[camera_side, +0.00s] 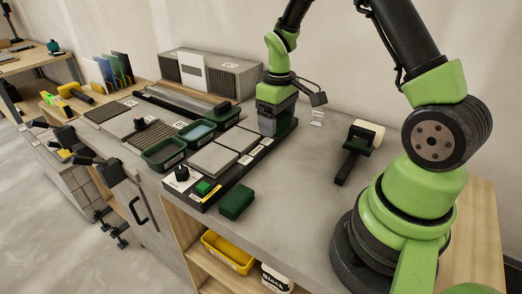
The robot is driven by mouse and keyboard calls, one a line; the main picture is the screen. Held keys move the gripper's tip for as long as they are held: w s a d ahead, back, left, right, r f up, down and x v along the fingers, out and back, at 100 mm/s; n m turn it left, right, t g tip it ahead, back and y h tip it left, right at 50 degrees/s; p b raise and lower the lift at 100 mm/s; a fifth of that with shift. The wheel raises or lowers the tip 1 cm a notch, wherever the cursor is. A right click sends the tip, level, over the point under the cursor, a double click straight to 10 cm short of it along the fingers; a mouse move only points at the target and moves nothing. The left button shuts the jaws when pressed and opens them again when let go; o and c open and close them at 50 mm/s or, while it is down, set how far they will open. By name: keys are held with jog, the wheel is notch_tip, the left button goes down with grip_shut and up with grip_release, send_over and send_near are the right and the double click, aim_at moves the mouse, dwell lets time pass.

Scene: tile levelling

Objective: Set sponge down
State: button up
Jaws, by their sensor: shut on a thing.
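My gripper (268,124) points down at the back right end of the dark tile tray (285,131), beside the grey tiles. It is shut, with its fingers low and close to the tray. The sponge in its jaws is mostly hidden by the fingers at this size. I cannot tell whether it touches the surface below. Two green tubs (163,154) stand left of my gripper, and one of them holds pale blue water (197,132).
A dark green block (237,202) lies near the front bench edge. A black stand with a cream roll (366,133) is at right. A grey ventilated box (210,72) stands behind. Grey tiles (212,160) lie in front of my gripper. The bench between tray and stand is clear.

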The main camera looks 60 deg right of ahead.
jog(key=s+a+r, duration=0.2)
jog(key=a+r, duration=0.4)
jog(key=a, duration=0.5)
send_over(261, 182)
notch_tip(261, 182, down, 12)
jog(key=shift+r, duration=0.2)
jog(key=shift+f, duration=2.6)
jog(key=shift+f, duration=0.1)
jog(key=o, duration=0.9)
